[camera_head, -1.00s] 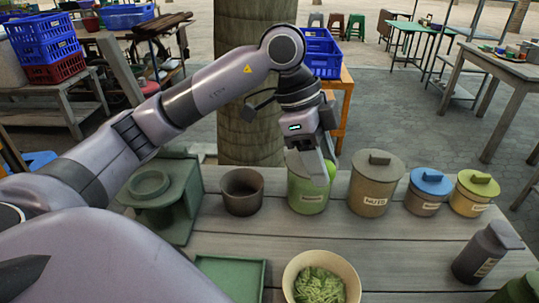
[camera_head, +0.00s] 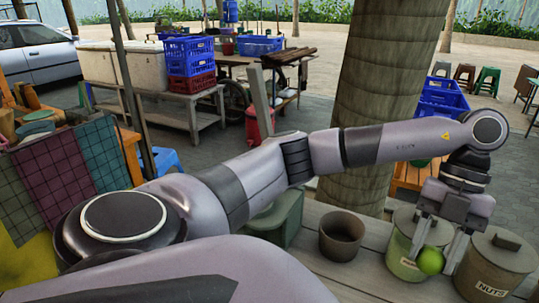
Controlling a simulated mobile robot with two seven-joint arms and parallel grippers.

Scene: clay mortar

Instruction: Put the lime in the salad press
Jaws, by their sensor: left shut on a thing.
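My left gripper (camera_head: 438,250) is shut on the bright green lime (camera_head: 430,262), which sits between its fingertips. It holds the lime in front of the green lidded canister (camera_head: 402,240), at the right of the view. A dark brown clay mortar (camera_head: 342,240), open at the top, stands on the table left of that canister, apart from the gripper. A dark green box-like piece (camera_head: 282,222) stands further left, partly hidden by my left arm. I cannot tell for certain which of these is the salad press. My right gripper is not in view.
The grey plank table (camera_head: 362,278) is bare in front of the mortar. A canister labelled NUTS (camera_head: 492,278) stands close to the right of the gripper. A thick tree trunk (camera_head: 388,95) rises behind the table. Blue crates (camera_head: 192,55) stand further back.

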